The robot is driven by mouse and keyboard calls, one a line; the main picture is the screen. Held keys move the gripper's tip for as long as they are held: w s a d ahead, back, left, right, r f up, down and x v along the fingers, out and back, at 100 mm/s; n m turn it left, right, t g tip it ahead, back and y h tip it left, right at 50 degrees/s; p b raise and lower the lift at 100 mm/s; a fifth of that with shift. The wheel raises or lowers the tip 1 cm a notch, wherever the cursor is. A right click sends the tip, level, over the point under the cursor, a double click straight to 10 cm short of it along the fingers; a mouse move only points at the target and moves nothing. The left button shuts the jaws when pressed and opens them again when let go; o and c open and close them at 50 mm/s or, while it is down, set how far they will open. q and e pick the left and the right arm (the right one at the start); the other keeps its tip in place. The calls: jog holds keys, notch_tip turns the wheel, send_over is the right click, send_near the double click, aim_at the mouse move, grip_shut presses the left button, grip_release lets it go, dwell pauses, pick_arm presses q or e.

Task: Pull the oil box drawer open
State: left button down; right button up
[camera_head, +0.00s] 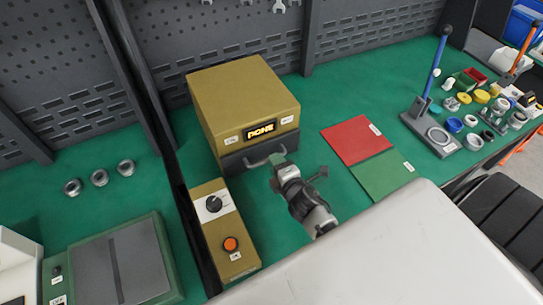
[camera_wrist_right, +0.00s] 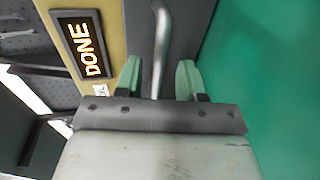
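The oil box (camera_head: 238,97) is a mustard-yellow box with a lit "DONE" display, standing on the green bench. Its dark grey drawer (camera_head: 240,158) is at the bottom front and looks closed; it also shows in the right wrist view (camera_wrist_right: 140,20). The drawer handle (camera_head: 257,163) is a metal bar, seen in the right wrist view (camera_wrist_right: 159,45) running between the fingers. My right gripper (camera_head: 277,159) is at the handle's right part. Its green fingers (camera_wrist_right: 158,78) are apart on either side of the bar, with gaps visible. My left gripper is not in view.
A yellow control box (camera_head: 225,235) with a black knob and orange button stands left of my right arm. Red (camera_head: 356,139) and green (camera_head: 383,175) mats lie to the right. A blue-handled press (camera_head: 432,110) and several coloured rings are at far right.

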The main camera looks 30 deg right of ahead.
jog(key=shift+x, duration=1.6)
jog(key=shift+w, duration=0.15)
grip_shut()
